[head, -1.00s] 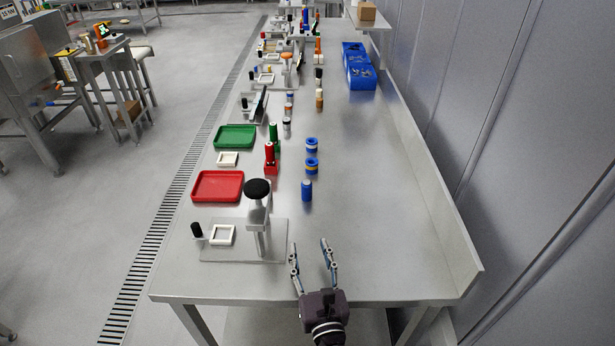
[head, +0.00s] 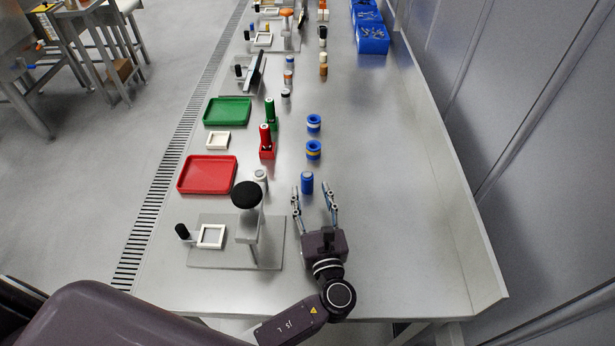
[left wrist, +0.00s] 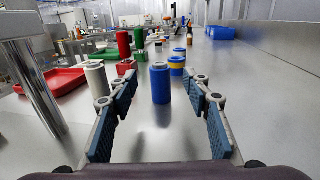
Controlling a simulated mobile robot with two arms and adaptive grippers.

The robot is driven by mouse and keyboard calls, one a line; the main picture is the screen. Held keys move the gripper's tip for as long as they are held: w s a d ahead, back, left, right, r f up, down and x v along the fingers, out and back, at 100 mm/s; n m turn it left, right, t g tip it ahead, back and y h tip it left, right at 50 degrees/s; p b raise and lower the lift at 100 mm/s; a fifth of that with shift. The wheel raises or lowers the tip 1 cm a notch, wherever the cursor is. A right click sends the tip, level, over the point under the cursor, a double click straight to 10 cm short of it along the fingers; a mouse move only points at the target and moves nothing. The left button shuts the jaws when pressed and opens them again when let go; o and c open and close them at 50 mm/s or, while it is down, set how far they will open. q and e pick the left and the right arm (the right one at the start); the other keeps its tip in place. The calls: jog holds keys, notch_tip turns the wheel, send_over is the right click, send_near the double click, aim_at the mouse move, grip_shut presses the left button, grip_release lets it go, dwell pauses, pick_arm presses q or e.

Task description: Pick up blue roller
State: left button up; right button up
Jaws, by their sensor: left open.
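The blue roller (head: 307,182) is a small upright blue cylinder on the metal table. In the left wrist view the blue roller (left wrist: 160,84) stands just ahead of the fingertips, near the middle of the gap. My left gripper (head: 314,190) is open and empty, its two fingers pointing at the roller from the near side. In the left wrist view the fingers of my left gripper (left wrist: 158,96) spread on either side of the view, apart from the roller. My right gripper is not in view.
Two blue rings with inner bands (head: 313,149) stand beyond the roller. A press stand with a black knob (head: 246,195) is to the left, with a grey-white cylinder (head: 261,178) behind it. Red (head: 207,174) and green (head: 227,111) trays lie further left. The table's right side is clear.

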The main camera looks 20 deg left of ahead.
aim_at(308, 181)
pick_arm(q)
jog(key=shift+w+a+r, duration=0.2)
jog(key=shift+w+a, duration=0.05)
jog(key=shift+w, duration=0.25)
jog(key=p+x, duration=0.2)
jog(key=x, duration=0.2)
jog(key=shift+w+a, duration=0.15)
jog(key=shift+w, duration=0.05)
jog(key=shift+w+a+f, duration=0.1)
jog(key=shift+w, duration=0.15)
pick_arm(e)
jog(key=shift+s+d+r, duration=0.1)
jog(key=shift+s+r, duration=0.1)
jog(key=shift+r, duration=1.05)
pick_arm(q)
jog(key=shift+c, duration=0.3)
grip_shut()
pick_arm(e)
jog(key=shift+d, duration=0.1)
